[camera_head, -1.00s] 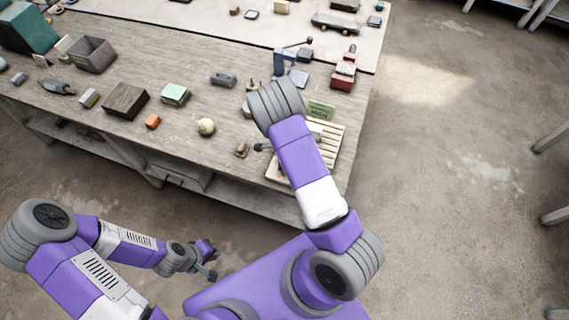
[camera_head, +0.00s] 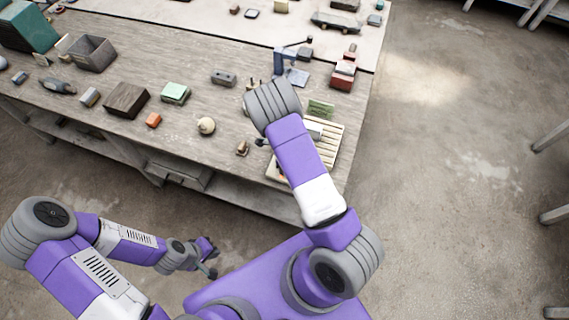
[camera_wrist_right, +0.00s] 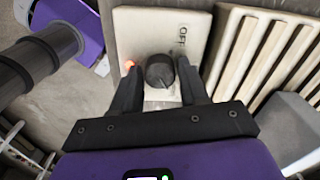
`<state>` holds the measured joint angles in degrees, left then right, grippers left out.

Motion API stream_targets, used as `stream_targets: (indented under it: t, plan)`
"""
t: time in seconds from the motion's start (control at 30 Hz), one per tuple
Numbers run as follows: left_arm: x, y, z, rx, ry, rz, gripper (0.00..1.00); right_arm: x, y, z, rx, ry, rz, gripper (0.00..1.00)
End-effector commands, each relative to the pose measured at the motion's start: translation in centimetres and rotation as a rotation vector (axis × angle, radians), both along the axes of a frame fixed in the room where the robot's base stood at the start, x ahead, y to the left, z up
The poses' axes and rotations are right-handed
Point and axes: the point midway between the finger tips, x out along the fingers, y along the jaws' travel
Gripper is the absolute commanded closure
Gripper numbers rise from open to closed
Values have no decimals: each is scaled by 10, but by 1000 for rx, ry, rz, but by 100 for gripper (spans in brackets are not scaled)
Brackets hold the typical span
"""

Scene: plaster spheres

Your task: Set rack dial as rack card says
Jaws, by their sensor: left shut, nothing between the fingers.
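The dial (camera_wrist_right: 160,70) is a dark round knob on a cream plate (camera_wrist_right: 136,22) in the right wrist view. The plate bears the letters OFF above right of the knob, and an orange light glows at its left. My right gripper (camera_wrist_right: 160,72) is open, with one finger on each side of the knob and narrow gaps visible. The slatted rack (camera_head: 332,146) lies at the bench's front right corner, partly hidden by my right arm. A green card (camera_head: 320,108) stands behind it; its writing is too small to read. My left gripper (camera_head: 209,264) is shut and empty, off the bench's front.
A red object (camera_head: 343,74) stands behind the card. The floor right of the bench is clear nearby.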

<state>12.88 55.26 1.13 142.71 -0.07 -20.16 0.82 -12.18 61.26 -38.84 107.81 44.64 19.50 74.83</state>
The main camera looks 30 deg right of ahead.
Motion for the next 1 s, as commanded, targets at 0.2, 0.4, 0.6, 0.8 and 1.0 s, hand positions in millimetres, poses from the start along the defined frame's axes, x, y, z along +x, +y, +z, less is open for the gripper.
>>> stream_targets:
  t: [0.2,0.4,0.6,0.8,1.0]
  plan:
    - [0,0,0,0,0,0,100,0,0,0,0,0,1,39]
    - [0,0,0,0,0,0,100,0,0,2,-1,-1,2,39]
    - [0,0,2,0,0,0,100,1,1,30,0,-4,4,39]
    - [0,0,6,0,0,0,100,1,0,62,0,-2,3,39]
    - [0,0,7,0,0,0,100,0,0,76,0,0,2,39]
